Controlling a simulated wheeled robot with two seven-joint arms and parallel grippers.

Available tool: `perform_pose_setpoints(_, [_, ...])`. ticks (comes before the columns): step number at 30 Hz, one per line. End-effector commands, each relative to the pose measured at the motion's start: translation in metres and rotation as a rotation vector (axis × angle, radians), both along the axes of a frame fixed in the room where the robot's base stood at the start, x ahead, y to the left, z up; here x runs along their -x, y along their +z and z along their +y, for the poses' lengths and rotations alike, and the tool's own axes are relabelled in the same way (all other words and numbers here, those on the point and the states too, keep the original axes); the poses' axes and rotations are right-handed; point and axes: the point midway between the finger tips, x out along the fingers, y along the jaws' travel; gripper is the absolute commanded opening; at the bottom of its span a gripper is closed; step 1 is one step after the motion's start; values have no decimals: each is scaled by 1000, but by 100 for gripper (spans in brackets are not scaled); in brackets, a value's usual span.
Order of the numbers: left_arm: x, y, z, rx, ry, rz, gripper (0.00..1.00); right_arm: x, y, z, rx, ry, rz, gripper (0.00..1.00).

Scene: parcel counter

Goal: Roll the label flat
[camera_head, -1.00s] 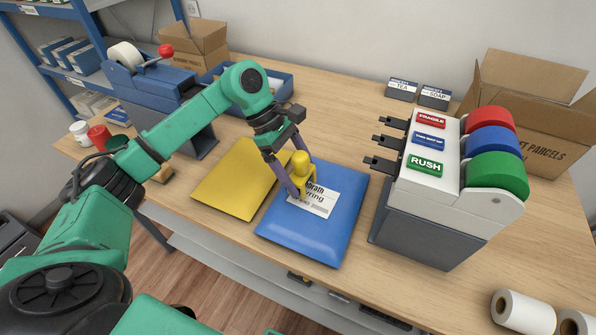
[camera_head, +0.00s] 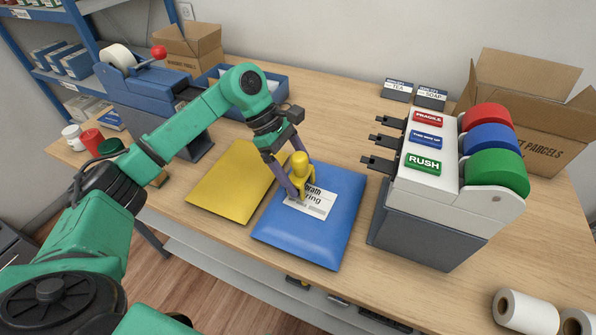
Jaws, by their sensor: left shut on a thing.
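A white printed label (camera_head: 318,203) lies on the blue parcel (camera_head: 310,240) near the front edge of the counter. My left gripper (camera_head: 297,192) is shut on a yellow roller (camera_head: 299,163) and holds it over the label's left part. The roller and fingers hide some of the printing. Whether the roller presses on the label cannot be told. My right gripper is not in view.
A yellow parcel (camera_head: 232,182) lies left of the blue one. A label dispenser (camera_head: 440,210) with red, blue and green rolls stands to the right. A blue tape machine (camera_head: 160,100) and open cartons (camera_head: 530,110) stand further back.

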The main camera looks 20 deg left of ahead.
Motion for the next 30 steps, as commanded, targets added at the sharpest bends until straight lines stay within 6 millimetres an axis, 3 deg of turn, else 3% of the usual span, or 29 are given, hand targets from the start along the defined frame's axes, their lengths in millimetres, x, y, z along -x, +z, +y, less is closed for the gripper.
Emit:
perform_pose_setpoints(11, [0,-3,0,-1,-1,1,24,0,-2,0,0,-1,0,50])
perform_pose_setpoints(21, [4,-4,-23,-2,-2,3,24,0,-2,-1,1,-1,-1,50])
perform_pose_setpoints(30, [4,-4,-25,-5,0,4,24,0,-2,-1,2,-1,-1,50])
